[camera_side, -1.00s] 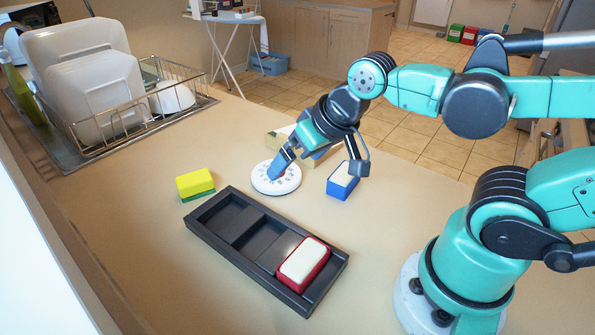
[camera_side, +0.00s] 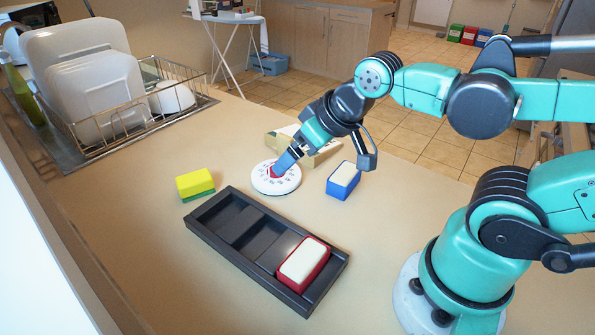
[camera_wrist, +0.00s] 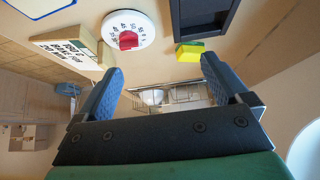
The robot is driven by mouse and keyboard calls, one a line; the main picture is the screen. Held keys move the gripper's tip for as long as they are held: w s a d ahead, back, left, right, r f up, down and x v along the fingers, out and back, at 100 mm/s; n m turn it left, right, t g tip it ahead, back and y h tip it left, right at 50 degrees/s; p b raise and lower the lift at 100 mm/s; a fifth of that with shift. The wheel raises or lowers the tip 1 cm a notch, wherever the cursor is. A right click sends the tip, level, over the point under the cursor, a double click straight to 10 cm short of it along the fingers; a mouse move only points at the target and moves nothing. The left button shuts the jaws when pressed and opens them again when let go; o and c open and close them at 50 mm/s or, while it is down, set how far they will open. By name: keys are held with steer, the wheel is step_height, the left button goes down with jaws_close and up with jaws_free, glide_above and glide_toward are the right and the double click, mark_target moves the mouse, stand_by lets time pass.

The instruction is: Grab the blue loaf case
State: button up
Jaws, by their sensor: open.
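The blue loaf case (camera_side: 342,187) with a pale top stands on the counter, right of the dial and behind the tray's right half. Its pale top and blue edge are cut off at the top left of the wrist view (camera_wrist: 45,14). My gripper (camera_side: 284,162) is over the white dial, left of the case and apart from it. In the wrist view my gripper (camera_wrist: 162,66) has its two blue fingers spread, with nothing between them. The far finger is hard to make out in the side view.
The white dial (camera_side: 265,186) has a red knob (camera_side: 275,172). A block with lettering (camera_side: 318,153) stands behind it. A dark divided tray (camera_side: 215,228) holds a red case (camera_side: 316,272) in its right compartment. A yellow-green sponge (camera_side: 195,183) lies left. A dish rack (camera_side: 150,125) is at the back left.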

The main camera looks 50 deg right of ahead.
steer(key=n+g, duration=0.7)
steer(key=n, duration=1.1)
glide_above(345, 171)
step_height(345, 171, down, 7)
steer(key=shift+a+r, duration=0.1)
steer(key=shift+f+n, duration=0.4)
steer(key=shift+f, duration=2.55)
steer(key=c, duration=1.4)
steer(key=shift+r, duration=0.15)
